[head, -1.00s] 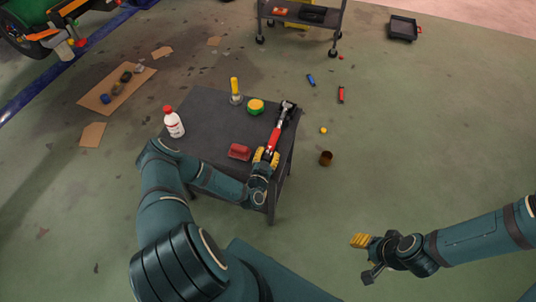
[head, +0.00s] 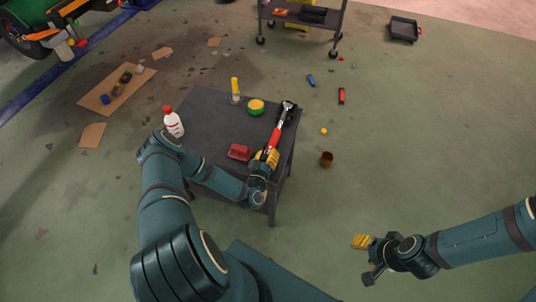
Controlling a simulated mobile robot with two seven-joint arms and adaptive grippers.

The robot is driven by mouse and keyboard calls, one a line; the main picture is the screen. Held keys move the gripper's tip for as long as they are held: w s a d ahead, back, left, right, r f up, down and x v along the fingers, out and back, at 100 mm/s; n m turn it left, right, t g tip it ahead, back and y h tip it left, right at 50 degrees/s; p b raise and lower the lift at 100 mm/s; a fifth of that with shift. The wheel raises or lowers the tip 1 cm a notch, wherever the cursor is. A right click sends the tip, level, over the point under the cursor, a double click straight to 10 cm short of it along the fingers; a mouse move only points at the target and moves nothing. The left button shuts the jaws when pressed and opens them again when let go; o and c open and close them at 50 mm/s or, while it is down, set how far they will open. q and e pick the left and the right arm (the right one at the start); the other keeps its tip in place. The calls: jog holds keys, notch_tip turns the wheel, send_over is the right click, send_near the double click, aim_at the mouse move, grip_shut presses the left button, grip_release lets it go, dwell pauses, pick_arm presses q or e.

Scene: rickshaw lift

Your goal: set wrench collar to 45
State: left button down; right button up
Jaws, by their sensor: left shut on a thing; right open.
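A wrench (head: 277,134) with a red grip and a dark and silver head lies along the right side of a small dark table (head: 205,105). My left gripper (head: 266,157), with yellow fingers, is shut on the near end of the wrench's handle, at the table's front right. The collar and its marks are too small to read, and the gripper hides the handle's end. My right gripper (head: 361,241) is open and empty, low over the floor at the right, well apart from the table.
On the table stand a white bottle (head: 173,122) with a red cap, a yellow-handled tool (head: 235,90), a green and yellow round thing (head: 256,107) and a red block (head: 239,152). A brown cup (head: 326,159) is on the floor to the right.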

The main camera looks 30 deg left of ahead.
pick_arm(q)
jog(key=shift+n, duration=0.5)
jog(key=shift+c, duration=2.4)
grip_release()
